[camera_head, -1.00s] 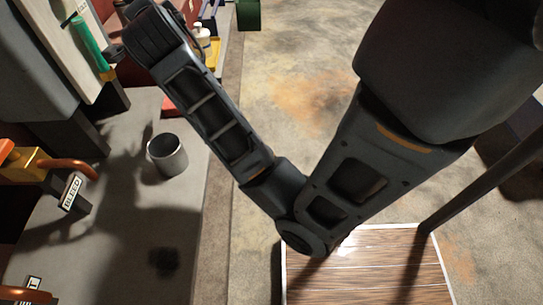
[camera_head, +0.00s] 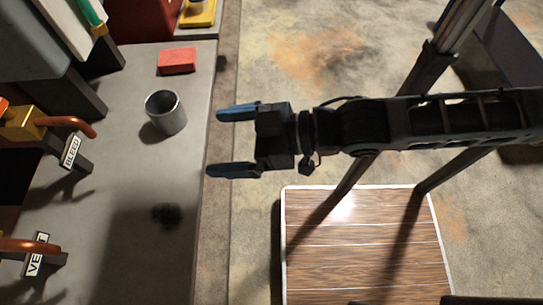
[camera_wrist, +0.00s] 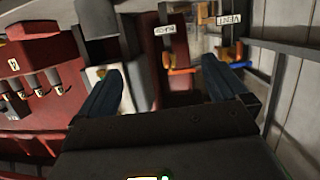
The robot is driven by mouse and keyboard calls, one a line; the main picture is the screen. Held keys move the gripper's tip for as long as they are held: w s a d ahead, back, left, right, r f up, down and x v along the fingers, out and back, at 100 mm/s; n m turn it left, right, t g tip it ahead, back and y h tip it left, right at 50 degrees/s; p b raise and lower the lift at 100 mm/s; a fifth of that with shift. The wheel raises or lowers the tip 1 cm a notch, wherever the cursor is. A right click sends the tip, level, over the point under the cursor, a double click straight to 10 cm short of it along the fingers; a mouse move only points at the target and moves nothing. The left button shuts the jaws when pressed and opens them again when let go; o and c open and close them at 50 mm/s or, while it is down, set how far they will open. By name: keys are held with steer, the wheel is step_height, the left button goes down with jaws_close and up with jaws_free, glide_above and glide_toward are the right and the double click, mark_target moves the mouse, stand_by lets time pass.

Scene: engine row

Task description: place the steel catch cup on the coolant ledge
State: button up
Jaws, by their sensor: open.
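The steel catch cup (camera_head: 165,112) is a grey, open-topped cylinder. It stands upright on a grey ledge (camera_head: 120,205), in front of the copper pipe with the BLEED tag (camera_head: 72,151). My gripper (camera_head: 217,142) has two blue fingers spread apart with nothing between them. It points left over the ledge's right edge, to the right of the cup and slightly lower in the picture, apart from it. The wrist view shows both fingers (camera_wrist: 162,72) apart; I cannot make out the cup there.
A second copper pipe with a VENT tag (camera_head: 36,254) juts over the ledge lower left. A red block (camera_head: 177,61) lies above the cup. A dark stain (camera_head: 166,215) marks the ledge. A wood-topped surface (camera_head: 365,250) stands lower right. Ledge between cup and stain is clear.

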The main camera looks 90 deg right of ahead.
steer(key=s+a+r, duration=0.2)
steer(key=s+a, duration=0.3)
steer(key=s, duration=0.2)
steer(key=shift+a+y, duration=0.35)
steer(key=shift+y, duration=0.05)
